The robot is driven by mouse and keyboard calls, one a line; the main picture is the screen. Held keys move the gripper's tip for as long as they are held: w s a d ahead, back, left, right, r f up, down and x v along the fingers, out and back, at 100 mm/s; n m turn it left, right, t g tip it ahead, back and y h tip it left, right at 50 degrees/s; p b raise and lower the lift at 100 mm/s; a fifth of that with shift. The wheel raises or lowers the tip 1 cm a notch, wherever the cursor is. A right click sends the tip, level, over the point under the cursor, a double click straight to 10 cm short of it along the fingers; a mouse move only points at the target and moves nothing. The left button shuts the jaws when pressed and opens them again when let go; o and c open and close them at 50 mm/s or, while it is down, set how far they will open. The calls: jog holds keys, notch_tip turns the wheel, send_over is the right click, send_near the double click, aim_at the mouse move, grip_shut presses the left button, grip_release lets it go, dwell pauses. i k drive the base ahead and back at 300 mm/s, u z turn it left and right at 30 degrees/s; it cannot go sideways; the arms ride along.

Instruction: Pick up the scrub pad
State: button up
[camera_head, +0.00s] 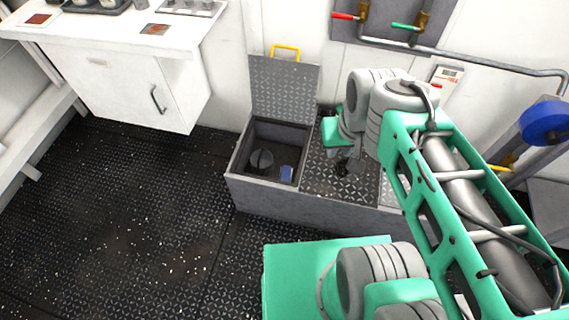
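A small blue block (286,173), possibly the scrub pad, lies in the open left compartment of a low grey chest (265,193). A dark round object (262,160) sits to its left in the same compartment. My gripper (346,168) points down over the closed diamond-plate top right of the open compartment, apart from the blue block. Its fingers are small and dark against the plate, so I cannot tell whether they are open or hold anything.
The chest's lid (284,88) stands raised against the wall, with a yellow handle on top. A white counter (110,45) with a cabinet stands at the left. Pipes with red and green valve handles run along the wall. The dark floor at left is clear.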

aim_at(286, 175)
jog(key=k, duration=0.5)
jog(key=z, duration=0.5)
jog(key=i, duration=0.5)
jog(key=u, duration=0.55)
jog(key=k, duration=1.4)
jog(key=z, duration=0.55)
jog(key=i, duration=0.45)
jog(key=z, duration=0.1)
